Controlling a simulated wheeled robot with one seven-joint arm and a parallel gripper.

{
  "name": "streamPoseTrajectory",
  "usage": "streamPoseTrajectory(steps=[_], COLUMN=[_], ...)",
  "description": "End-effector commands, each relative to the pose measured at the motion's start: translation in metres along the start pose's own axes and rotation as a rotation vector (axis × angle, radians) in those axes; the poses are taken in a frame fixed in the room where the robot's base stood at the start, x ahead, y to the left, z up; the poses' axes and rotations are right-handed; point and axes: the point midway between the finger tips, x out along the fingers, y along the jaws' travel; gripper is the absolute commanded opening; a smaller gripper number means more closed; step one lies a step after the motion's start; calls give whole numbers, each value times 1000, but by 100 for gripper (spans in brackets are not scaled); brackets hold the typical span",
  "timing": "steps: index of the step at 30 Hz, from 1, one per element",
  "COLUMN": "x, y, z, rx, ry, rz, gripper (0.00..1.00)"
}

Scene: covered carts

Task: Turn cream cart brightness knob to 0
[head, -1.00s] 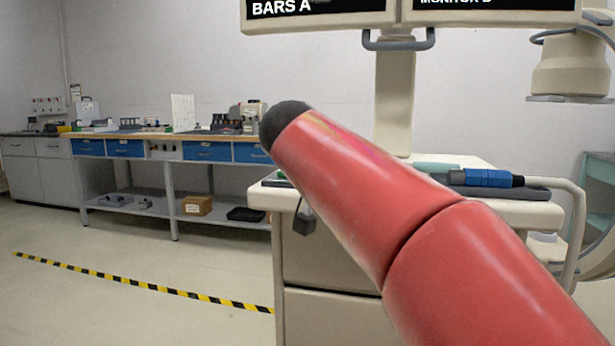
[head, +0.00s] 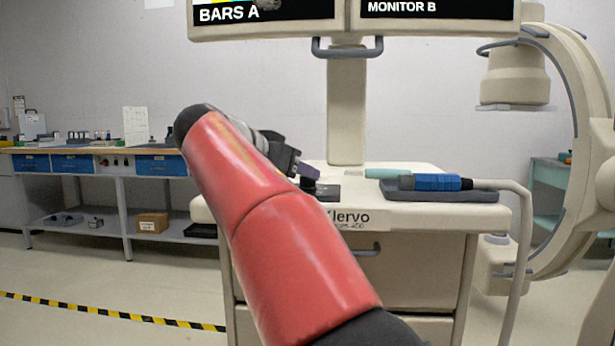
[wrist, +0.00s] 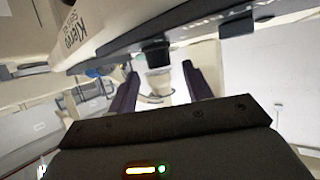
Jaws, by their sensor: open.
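The cream cart (head: 430,215), with a "Klervo" label, stands in front of me in the head view. In the wrist view, turned on its side, a black knob (wrist: 155,53) stands out from a dark grey panel (wrist: 190,32). A second dark knob (wrist: 238,27) is farther right on that panel. I cannot read the markings, so I cannot tell which is brightness. My gripper (wrist: 160,88) is open and empty, its two dark fingers pointing towards the first knob, apart from it. In the head view my gripper (head: 306,170) is over the cart's left front top, partly hidden behind my red arm.
A blue-handled tool (head: 437,182) lies on a grey pad on the cart's right top. Two monitors (head: 345,30) hang above on a column. A C-shaped machine (head: 578,140) stands at right. A workbench (head: 115,160) stands at the back left.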

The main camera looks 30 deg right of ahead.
Motion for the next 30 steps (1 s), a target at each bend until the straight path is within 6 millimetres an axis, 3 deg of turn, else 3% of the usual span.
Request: streamPoseTrajectory(steps=[7,18,28,30], x=[33,40,40,40], y=[0,0,0,0], z=[0,0,0,0], rx=[-1,-1,-2,-2], ry=[-1,-1,-1,-1], rz=[1,-2,-2,-2], gripper=[50,50,7,5])
